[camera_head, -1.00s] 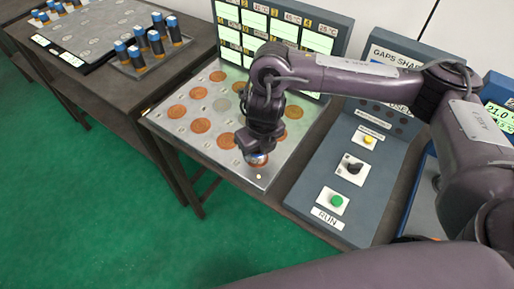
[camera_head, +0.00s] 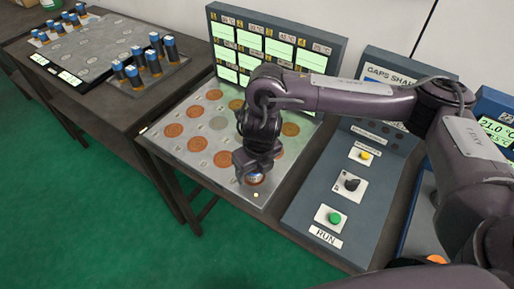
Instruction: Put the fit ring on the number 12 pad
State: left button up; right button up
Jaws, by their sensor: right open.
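My right gripper (camera_head: 253,177) points down at the near right corner of the metal plate (camera_head: 160,134) with orange round pads. It is open. A small pale, bluish ring-like thing (camera_head: 255,179) shows under its fingertips, over or on an orange pad there; I cannot tell whether they touch. The pad numbers are too small to read, so I cannot pick out number 12 for certain. My left gripper is out of view.
A display panel (camera_head: 328,40) with green screens stands behind the plate. A blue-grey console (camera_head: 310,200) with a green button (camera_head: 334,218), black knob and yellow button stands to the right. Blue-topped cylinders (camera_head: 152,62) stand on the left table (camera_head: 110,118). Green floor is clear in front.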

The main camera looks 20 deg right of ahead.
aim_at(257, 171)
notch_tip(257, 171, up, 12)
jog(key=s, duration=0.1)
jog(key=shift+s+d+p, duration=0.15)
jog(key=shift+s+p, duration=0.1)
jog(key=shift+p, duration=0.2)
dwell(0.3)
